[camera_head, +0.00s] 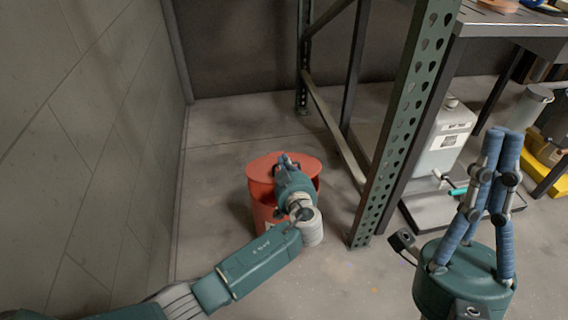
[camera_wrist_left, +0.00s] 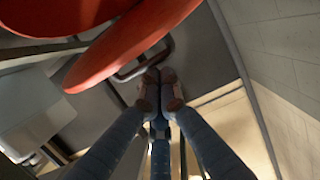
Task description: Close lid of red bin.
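The red bin (camera_head: 265,217) stands on the floor near the left wall. Its red lid (camera_head: 262,167) is at the top, and a dark gap shows under its right side. My left gripper (camera_head: 286,160) is over the bin in the head view, covering part of the lid. In the left wrist view, the tilted red lid (camera_wrist_left: 130,42) is close beside the fingers, with another red part at the upper left. The left fingertips (camera_wrist_left: 160,84) are together with nothing visible between them. My right gripper (camera_head: 500,137) points up, away from the bin, fingers together and empty.
A green perforated rack post (camera_head: 405,120) rises right of the bin. A white container (camera_head: 445,135) stands on a low platform beyond it. The grey wall (camera_head: 90,130) is close on the left. Bare floor (camera_head: 230,125) lies behind the bin.

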